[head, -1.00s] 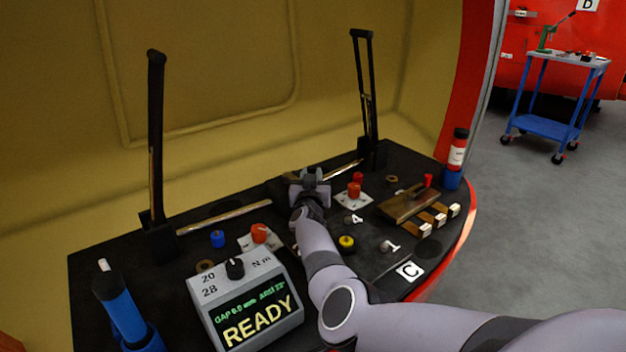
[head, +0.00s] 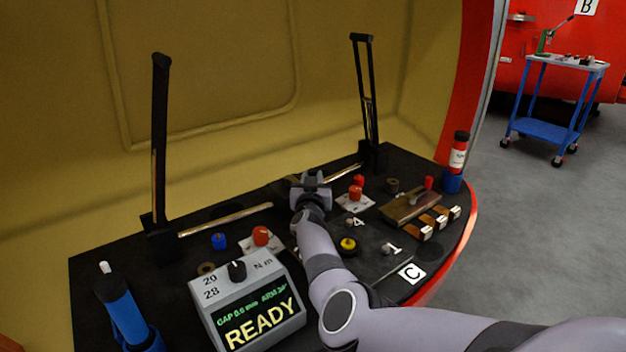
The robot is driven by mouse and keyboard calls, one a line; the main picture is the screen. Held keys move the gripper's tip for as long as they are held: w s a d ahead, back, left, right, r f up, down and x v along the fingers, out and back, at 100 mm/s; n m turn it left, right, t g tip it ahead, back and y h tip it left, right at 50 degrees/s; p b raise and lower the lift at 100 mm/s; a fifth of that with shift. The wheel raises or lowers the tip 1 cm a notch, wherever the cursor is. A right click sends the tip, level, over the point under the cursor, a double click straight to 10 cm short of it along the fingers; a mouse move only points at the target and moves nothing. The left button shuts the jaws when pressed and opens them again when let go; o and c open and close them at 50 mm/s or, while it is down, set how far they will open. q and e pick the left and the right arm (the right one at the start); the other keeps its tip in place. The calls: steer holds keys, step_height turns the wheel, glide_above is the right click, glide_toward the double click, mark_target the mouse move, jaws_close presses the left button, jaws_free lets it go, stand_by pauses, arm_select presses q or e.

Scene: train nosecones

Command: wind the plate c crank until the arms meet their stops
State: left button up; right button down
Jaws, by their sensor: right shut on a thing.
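The black plate marked C (head: 411,273) lies in front of the yellow panel. Two dark arms stand up from it: the left arm (head: 160,130) and the right arm (head: 364,85), both near vertical. A bright rod (head: 225,219) runs along the plate between their bases, partly hidden. My right gripper (head: 309,184) is low over the plate's middle, between the arms, and shut on the crank. The gripper and my forearm hide the crank. A grey box's screen (head: 259,320) reads READY; its small upper line is hard to read. My left gripper is out of view.
Red knobs (head: 355,193), a yellow knob (head: 347,244), a brown block (head: 410,207) and several small blocks sit right of my forearm. A red-and-white bottle (head: 458,155) stands at the right edge. A blue tool (head: 122,312) is front left. A blue trolley (head: 545,130) stands beyond.

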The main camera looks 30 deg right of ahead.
steer(key=shift+w+a+r, duration=0.25)
steer(key=shift+w+a, duration=0.1)
steer(key=shift+a, duration=0.35)
steer(key=c, duration=1)
jaws_free()
steer(key=shift+w+f, duration=0.15)
steer(key=shift+d, duration=0.25)
steer(key=shift+a, duration=0.15)
